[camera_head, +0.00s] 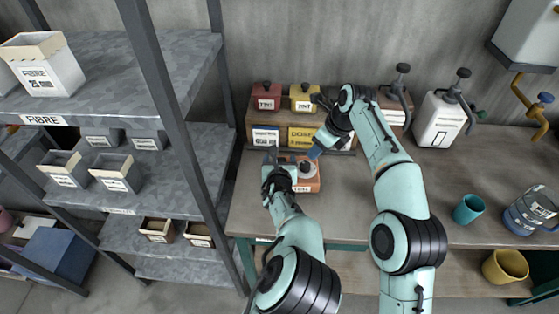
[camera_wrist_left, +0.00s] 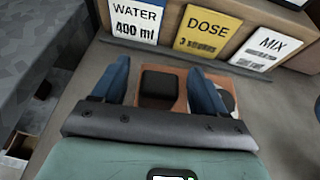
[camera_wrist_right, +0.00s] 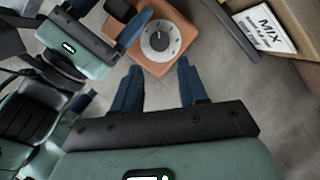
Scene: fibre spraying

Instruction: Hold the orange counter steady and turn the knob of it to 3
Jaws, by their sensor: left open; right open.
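The orange counter (camera_head: 312,184) sits on the workbench with a white label on its front. In the left wrist view the counter (camera_wrist_left: 178,100) carries a black block (camera_wrist_left: 158,86), and the knob (camera_wrist_left: 226,99) is partly hidden by a finger. My left gripper (camera_wrist_left: 160,76) is open, with its fingers on either side of the black block; I cannot tell if they touch. My right gripper (camera_wrist_right: 158,66) is open and empty, apart from the counter, with the knob beyond its fingertips.
Behind the counter stands a wooden rack with WATER (camera_wrist_left: 134,20), DOSE (camera_wrist_left: 207,35) and MIX (camera_wrist_left: 266,47) cards, and red (camera_head: 265,102) and yellow (camera_head: 302,98) containers on top. Metal shelves (camera_head: 130,80) stand left. Bench right of my right arm has free room.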

